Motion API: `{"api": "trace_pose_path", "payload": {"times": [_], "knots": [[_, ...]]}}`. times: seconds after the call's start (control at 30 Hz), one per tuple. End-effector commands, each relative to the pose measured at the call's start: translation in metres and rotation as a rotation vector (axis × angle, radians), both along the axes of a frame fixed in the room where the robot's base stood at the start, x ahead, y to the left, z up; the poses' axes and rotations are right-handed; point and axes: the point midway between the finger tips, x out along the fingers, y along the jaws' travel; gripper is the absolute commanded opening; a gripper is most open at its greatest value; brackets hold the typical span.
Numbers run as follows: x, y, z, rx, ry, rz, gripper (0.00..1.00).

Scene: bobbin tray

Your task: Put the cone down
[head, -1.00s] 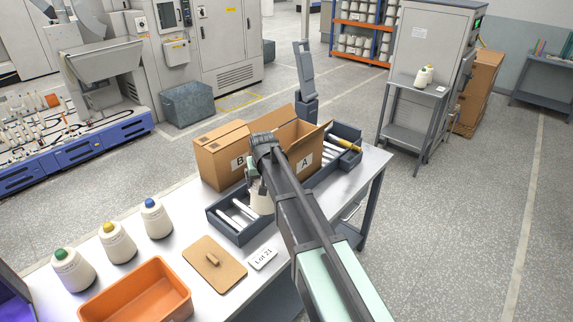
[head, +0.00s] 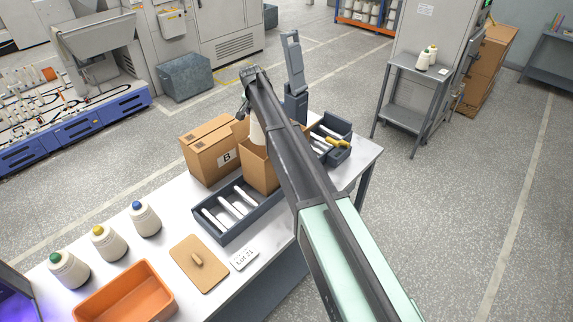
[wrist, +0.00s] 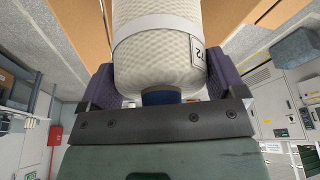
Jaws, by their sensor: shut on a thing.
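In the wrist view the cone (wrist: 158,50) fills the top middle, with a blue tip, a pale band and a label partly in sight. My gripper's two dark fingers (wrist: 160,88) are shut on it from both sides. In the head view the cone's lower end is at the open box A (head: 258,172); my arm hides much of this box, and I cannot tell how deep the cone is.
Closed box B (head: 210,160) stands left of the open box. A dark tray (head: 258,227) with white tubes lies in front. Several cones (head: 108,243), an orange bin (head: 100,300) and a wooden lid (head: 213,272) are nearer. Another dark tray (head: 343,152) is at right.

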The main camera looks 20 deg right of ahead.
Motion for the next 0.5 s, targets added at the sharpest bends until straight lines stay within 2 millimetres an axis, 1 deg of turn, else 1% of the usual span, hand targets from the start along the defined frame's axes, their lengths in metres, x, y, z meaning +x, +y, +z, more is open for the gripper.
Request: {"api": "trace_pose_path", "payload": {"times": [0.17, 0.27, 0.37, 0.5], "knots": [[0.0, 0.0, -0.003, 0.0, 0.0, 0.001, 0.3], [0.0, 0.0, -0.019, 0.0, 0.0, 0.001, 0.3], [0.0, 0.0, -0.049, 0.0, 0.0, 0.001, 0.3], [0.0, 0.0, -0.099, 0.0, 0.0, 0.001, 0.3]]}}
